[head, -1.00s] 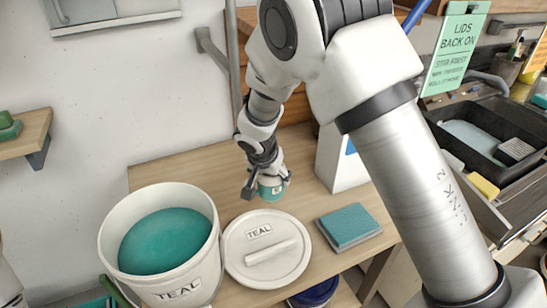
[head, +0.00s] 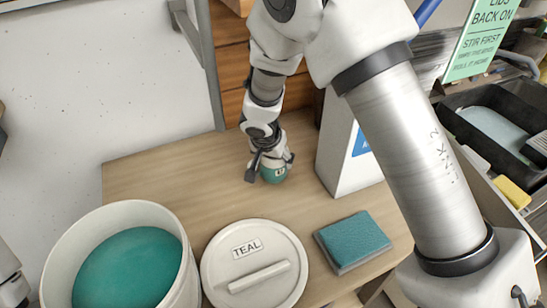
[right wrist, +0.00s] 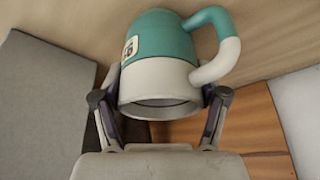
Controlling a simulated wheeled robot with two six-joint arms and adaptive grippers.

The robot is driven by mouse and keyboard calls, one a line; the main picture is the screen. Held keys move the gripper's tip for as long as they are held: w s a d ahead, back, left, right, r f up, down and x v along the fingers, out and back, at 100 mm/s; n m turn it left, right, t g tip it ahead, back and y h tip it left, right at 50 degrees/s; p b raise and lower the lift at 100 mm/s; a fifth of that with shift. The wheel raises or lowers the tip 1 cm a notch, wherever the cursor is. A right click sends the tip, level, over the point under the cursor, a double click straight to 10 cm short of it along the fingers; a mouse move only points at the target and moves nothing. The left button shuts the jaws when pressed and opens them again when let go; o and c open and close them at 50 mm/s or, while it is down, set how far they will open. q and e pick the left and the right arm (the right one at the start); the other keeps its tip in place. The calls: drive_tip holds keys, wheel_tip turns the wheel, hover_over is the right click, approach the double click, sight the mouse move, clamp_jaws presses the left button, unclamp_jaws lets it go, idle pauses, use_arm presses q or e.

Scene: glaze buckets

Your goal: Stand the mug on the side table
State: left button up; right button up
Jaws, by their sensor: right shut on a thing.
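The mug (head: 273,174) is small and teal with a pale label, at the back of the wooden table (head: 150,178) in the head view. In the right wrist view the mug (right wrist: 160,60) shows a teal part, a white part with its open rim toward my palm, and a handle to the right. My right gripper (head: 268,170) comes down from above and is shut on it, one finger on each side. The mug looks upright. I cannot tell whether its base touches the wood.
A large bucket of teal glaze (head: 65,235) stands front left, with its TEAL lid (head: 225,275) to its right. A teal sponge pad (head: 352,240) lies farther right. A white box (head: 345,160) stands close right of the mug. Bare wood lies left of the mug.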

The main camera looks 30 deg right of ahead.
drive_tip(key=shift+f, duration=0.1)
drive_tip(key=o, duration=1.3)
drive_tip(key=shift+s, duration=0.1)
drive_tip(key=shift+o, duration=0.6)
drive_tip(key=shift+r, duration=0.3)
drive_tip(key=p+v, duration=0.3)
drive_tip(key=v, duration=0.9)
